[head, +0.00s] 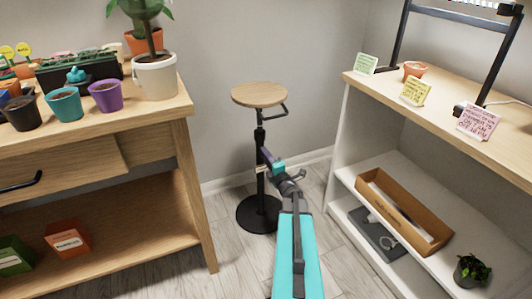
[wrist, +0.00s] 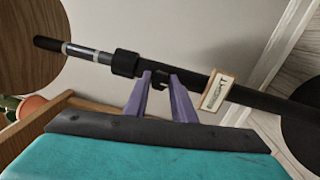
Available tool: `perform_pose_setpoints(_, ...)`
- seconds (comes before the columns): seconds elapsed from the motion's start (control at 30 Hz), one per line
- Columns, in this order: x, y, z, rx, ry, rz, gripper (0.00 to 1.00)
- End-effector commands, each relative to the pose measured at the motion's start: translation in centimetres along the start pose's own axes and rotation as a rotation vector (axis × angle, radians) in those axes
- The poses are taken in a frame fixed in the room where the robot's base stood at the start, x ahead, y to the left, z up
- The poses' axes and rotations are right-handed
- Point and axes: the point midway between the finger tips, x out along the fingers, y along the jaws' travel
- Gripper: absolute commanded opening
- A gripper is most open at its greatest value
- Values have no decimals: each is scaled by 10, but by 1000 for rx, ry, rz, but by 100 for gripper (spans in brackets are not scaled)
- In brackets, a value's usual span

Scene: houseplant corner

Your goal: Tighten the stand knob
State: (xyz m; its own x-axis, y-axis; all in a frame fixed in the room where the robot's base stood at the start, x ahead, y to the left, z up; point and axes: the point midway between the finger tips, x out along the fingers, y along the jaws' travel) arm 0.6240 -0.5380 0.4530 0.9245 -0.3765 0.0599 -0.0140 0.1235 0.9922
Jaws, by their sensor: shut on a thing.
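The stand (head: 258,95) has a round wooden top, a black column and a round black base on the floor. In the wrist view its column (wrist: 250,97) runs slantwise across the picture, with a thicker dark collar (wrist: 126,63). The small dark stand knob (wrist: 160,78) sticks out from the column beside the collar. My gripper (wrist: 159,84) has its two purple fingers on either side of the knob and is shut on it. In the head view my gripper (head: 267,157) is at the column below the top, and the knob is hidden.
A small framed tag (wrist: 217,92) hangs on the column just right of the fingers. A wooden bench (head: 150,121) with several pots stands left. A white shelf unit (head: 339,150) with a cardboard box (head: 405,212) stands right. Floor (head: 230,200) shows between them.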

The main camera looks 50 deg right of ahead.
Motion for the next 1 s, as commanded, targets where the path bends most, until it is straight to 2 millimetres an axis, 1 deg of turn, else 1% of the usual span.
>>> perform_pose_setpoints(0.03, 0, 3, 0, 46, -2, -2, 1)
perform_pose_setpoints(0.7, 0, 4, -1, 679, -40, -6, 1)
perform_pose_setpoints(1.0, 0, 3, -1, 903, -53, -7, 1)
